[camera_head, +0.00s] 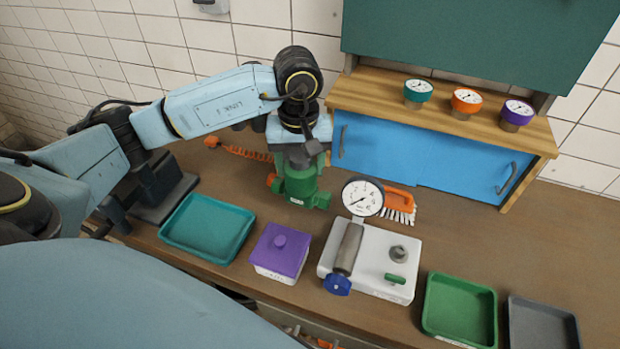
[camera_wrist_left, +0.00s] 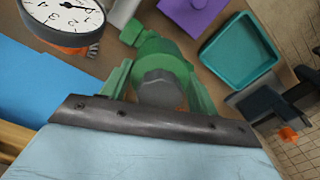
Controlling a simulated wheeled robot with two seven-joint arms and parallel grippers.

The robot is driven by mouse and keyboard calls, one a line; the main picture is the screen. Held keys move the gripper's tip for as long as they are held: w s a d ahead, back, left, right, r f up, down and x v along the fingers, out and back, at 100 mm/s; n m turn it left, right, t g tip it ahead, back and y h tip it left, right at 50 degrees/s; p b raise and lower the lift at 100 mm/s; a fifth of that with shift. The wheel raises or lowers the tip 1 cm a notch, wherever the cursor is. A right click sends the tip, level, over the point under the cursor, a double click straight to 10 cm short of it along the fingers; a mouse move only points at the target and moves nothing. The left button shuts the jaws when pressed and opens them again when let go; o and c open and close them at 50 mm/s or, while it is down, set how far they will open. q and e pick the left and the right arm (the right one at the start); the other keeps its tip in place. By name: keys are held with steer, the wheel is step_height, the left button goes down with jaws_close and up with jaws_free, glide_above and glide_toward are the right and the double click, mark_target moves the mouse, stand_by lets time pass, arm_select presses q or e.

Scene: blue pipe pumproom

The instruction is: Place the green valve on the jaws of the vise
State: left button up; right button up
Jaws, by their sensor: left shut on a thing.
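The green valve (camera_head: 299,188) is in my left gripper (camera_head: 300,157), above the bench between the blue cabinet and the teal tray. In the left wrist view the valve (camera_wrist_left: 160,62) sits between the two fingers of the gripper (camera_wrist_left: 158,88), which are shut on it. The dark grey vise (camera_head: 165,193) stands at the left of the bench, partly behind my left arm, and its jaws are hard to make out. The vise also shows at the right of the left wrist view (camera_wrist_left: 270,103), apart from the valve. My right gripper is not in view.
A teal tray (camera_head: 207,254) lies between the vise and a purple-lidded box (camera_head: 281,251). A white gauge unit (camera_head: 372,262), a green tray (camera_head: 459,309) and a grey tray (camera_head: 542,326) stand rightward. An orange brush (camera_head: 399,201) lies before the blue cabinet (camera_head: 430,168).

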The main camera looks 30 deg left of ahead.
arm_select(q)
steer(key=w+a, duration=0.1)
steer(key=w, duration=0.4)
step_height(320, 180, down, 11)
steer(key=p, duration=0.3)
steer(key=shift+w+a+f, duration=0.15)
steer(key=shift+w+f, duration=0.05)
stand_by(0.3)
steer(key=shift+f, duration=0.15)
steer(key=o, duration=1.6)
steer(key=shift+c, duration=0.2)
